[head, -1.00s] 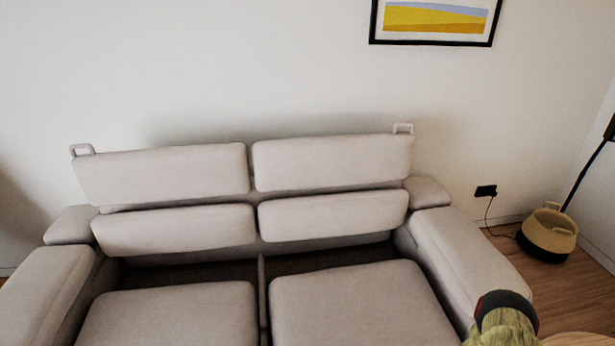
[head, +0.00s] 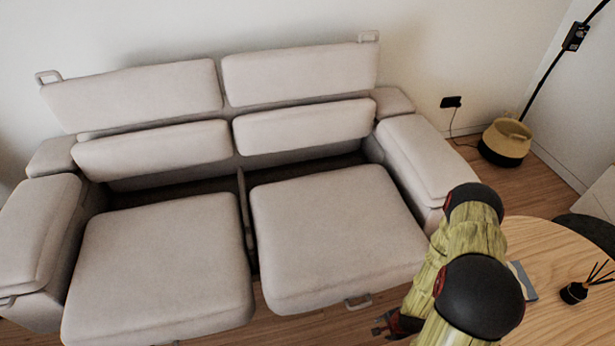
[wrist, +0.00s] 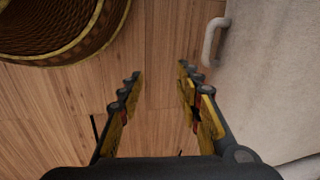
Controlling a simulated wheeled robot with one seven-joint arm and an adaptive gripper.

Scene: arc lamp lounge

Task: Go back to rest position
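My gripper (head: 384,326) shows in the head view at the bottom, low in front of the sofa and left of the round table. In the wrist view my gripper (wrist: 160,90) has its two fingers apart, with only wooden floor between them. It holds nothing. My yellow-green arm partly hides the table's left side and the floor near it.
A light grey sofa (head: 340,235) stands close by; its side and a metal handle (wrist: 212,42) are right of the fingers. A woven basket (wrist: 65,38) is at upper left. A round wooden table (head: 540,260) bears a reed diffuser (head: 574,292).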

